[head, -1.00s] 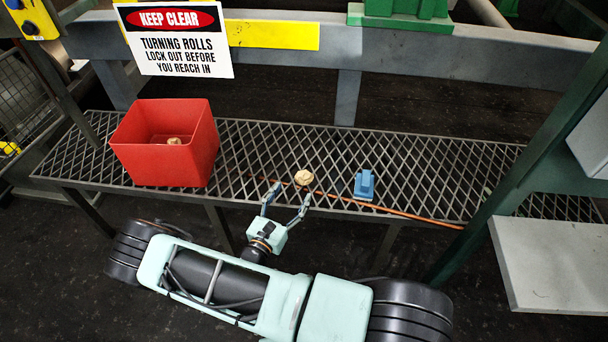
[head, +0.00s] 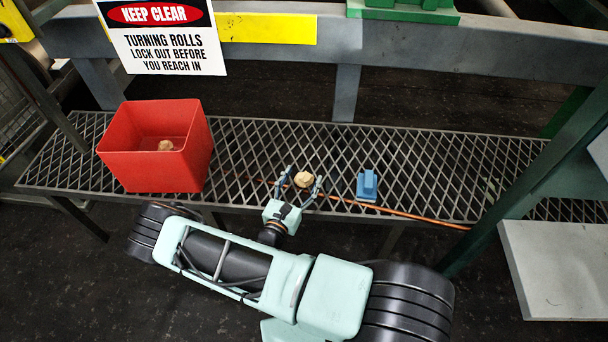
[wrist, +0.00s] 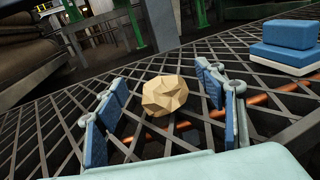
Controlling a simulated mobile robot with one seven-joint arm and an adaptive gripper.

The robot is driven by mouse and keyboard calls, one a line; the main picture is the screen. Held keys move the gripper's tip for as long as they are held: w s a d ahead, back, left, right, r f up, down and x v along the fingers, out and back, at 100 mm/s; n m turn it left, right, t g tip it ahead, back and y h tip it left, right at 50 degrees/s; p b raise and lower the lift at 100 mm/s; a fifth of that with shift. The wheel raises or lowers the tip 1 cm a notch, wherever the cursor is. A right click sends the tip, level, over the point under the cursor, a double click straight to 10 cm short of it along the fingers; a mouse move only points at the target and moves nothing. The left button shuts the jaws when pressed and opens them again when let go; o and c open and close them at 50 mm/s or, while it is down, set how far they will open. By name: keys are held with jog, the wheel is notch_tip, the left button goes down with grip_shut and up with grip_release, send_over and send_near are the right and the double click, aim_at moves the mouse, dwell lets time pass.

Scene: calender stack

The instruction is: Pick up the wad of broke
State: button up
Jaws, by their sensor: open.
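The wad of broke (head: 304,180) is a crumpled tan lump on the grating shelf (head: 440,160). In the wrist view the wad (wrist: 165,95) sits between the two blue-padded fingers, slightly beyond their tips' midline, with a gap on each side. My gripper (head: 299,178) is open around the wad, and its fingers do not appear to touch it. A second tan lump (head: 166,145) lies inside the red bin (head: 155,172) at the left of the shelf.
A blue block-shaped object (head: 367,185) stands on the grating right of the wad; it also shows in the wrist view (wrist: 288,40). An orange rod or cable (head: 420,218) runs along the grating near its front edge. A green post (head: 520,190) rises at the right. A warning sign (head: 163,40) hangs at the back left.

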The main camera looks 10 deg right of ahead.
aim_at(302, 178)
jog(key=shift+s, duration=0.1)
jog(key=c, duration=1)
jog(key=shift+c, duration=0.2)
jog(key=shift+r, duration=0.45)
notch_tip(302, 178, up, 2)
jog(key=shift+r+p, duration=0.2)
jog(key=shift+p, duration=0.35)
jog(key=s+a+r+p, duration=0.3)
jog(key=s+a+r, duration=0.5)
jog(key=s, duration=0.3)
jog(key=shift+s+r, duration=0.25)
jog(key=shift+r, duration=0.65)
